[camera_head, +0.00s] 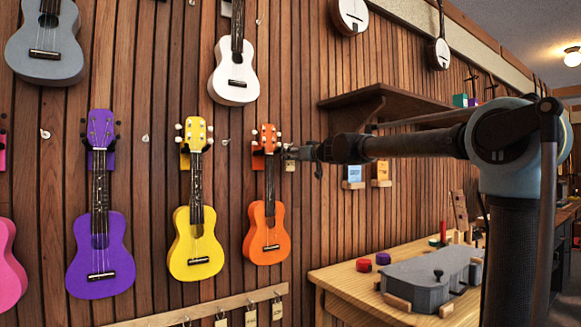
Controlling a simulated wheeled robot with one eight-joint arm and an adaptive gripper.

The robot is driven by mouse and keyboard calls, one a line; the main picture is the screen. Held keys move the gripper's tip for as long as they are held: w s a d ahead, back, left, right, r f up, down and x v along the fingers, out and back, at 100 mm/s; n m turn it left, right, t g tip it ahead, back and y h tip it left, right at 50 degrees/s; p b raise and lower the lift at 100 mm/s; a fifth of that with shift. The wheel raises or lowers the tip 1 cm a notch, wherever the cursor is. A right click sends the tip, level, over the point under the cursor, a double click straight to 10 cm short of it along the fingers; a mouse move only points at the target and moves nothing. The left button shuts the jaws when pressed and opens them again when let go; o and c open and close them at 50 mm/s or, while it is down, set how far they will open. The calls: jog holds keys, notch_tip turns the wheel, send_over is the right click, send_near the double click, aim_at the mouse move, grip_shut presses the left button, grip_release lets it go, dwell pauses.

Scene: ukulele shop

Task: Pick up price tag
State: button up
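Small cream price tags hang from hooks on a pale wooden rail at the bottom: a left one (221,322), a middle one (251,317) and a right one (277,311). The left and middle ones are cut off by the picture's edge. My gripper (289,152) is at the wall, just right of the orange ukulele's head (268,138) and well above the rail. A small tan tag-like piece (290,166) shows just below the fingertips. I cannot tell whether it hangs from the gripper or the wall. The fingers are too small to judge open or shut.
Purple (100,245), yellow (196,245) and orange (266,238) ukuleles hang on the slatted wall. A dark shelf (385,100) juts out behind my arm.

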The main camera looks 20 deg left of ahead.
jog(key=shift+x, duration=1.55)
jog(key=c, duration=0.9)
jog(key=shift+c, duration=0.4)
